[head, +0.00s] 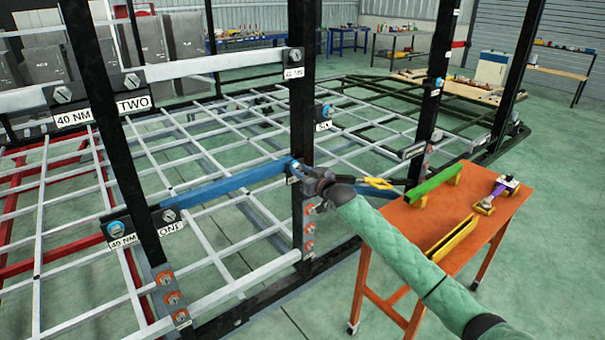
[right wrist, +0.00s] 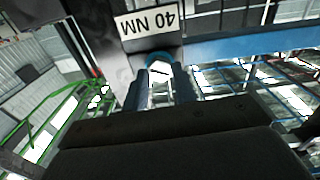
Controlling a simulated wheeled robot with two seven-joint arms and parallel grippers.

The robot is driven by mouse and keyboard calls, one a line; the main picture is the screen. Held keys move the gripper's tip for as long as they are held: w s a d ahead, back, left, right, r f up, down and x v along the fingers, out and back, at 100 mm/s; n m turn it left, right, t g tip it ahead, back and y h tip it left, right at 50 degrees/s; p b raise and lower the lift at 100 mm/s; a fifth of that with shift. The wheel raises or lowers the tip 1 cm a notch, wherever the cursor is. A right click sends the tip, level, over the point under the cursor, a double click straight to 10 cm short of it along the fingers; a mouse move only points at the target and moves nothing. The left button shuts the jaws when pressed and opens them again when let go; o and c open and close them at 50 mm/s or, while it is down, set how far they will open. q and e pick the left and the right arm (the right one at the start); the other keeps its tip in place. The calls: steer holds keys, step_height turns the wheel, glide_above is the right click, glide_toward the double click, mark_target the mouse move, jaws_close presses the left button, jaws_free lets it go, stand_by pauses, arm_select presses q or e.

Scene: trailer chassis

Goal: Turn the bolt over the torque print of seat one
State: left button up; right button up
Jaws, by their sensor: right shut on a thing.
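The blue beam (head: 225,187) runs between two black posts, with a "40 NM" and "ONE" print (head: 147,236) under its left end. My right gripper (head: 299,170) is at the beam's right end. In the right wrist view its fingers are shut around a bolt (right wrist: 159,69) with a blue ring, beside an upside-down "40 NM" print (right wrist: 150,21). The gripper largely hides this bolt in the head view. My left gripper is not in view.
A grey beam with a "TWO" print (head: 133,105) is above the blue one. Black posts stand close to my right arm.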

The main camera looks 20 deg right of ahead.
steer(key=shift+f+m, duration=0.15)
steer(key=shift+m, duration=3.15)
steer(key=o, duration=1)
steer(key=shift+d, duration=0.1)
steer(key=shift+s+d, duration=0.1)
steer(key=shift+s, duration=0.2)
arm_select(q)
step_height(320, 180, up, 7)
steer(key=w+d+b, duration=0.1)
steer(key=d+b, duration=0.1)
steer(key=b, duration=0.1)
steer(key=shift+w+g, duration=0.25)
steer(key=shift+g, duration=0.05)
arm_select(e)
steer(key=v, duration=0.7)
